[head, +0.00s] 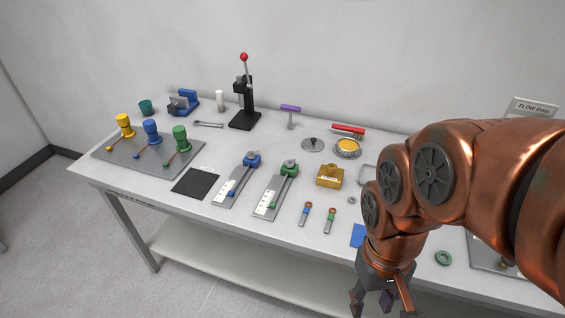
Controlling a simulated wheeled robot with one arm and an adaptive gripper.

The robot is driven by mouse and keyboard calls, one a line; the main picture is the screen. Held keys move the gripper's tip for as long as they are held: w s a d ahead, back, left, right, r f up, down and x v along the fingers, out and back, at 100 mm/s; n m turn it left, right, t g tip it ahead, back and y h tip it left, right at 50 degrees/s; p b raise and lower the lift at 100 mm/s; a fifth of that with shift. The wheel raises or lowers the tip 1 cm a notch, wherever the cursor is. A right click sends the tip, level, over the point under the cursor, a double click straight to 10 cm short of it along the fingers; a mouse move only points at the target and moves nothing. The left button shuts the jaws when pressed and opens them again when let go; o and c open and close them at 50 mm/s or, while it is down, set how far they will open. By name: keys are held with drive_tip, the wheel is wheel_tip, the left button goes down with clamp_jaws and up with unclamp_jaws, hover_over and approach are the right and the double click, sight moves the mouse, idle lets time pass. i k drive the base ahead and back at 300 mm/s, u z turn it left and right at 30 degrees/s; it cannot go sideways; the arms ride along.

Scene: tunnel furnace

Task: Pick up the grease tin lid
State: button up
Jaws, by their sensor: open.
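The grease tin lid (312,146) looks like a grey disc with a small dark knob on top. It lies flat on the table toward the back, just left of an open round tin (347,148) with yellow content. The lid is apart from the tin. My gripper (380,302) points down at the table's front edge, to the right of and well in front of the lid. It is open, and I see nothing between its fingers. Its lowest part is close to the picture's bottom edge.
A red-handled brush (349,131) lies behind the tin, and a purple-handled tool (290,113) stands behind the lid. A yellow block (330,176) and a green-knobbed gauge (278,190) are in front. A black lever press (244,103) stands back left. My arm hides the table's right part.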

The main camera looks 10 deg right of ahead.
sight(311, 144)
drive_tip(key=u, duration=0.05)
drive_tip(key=k, duration=0.55)
drive_tip(key=u, duration=1.35)
drive_tip(key=i, duration=1.1)
drive_tip(key=z, duration=0.5)
drive_tip(key=i, duration=1)
drive_tip(key=z, duration=0.85)
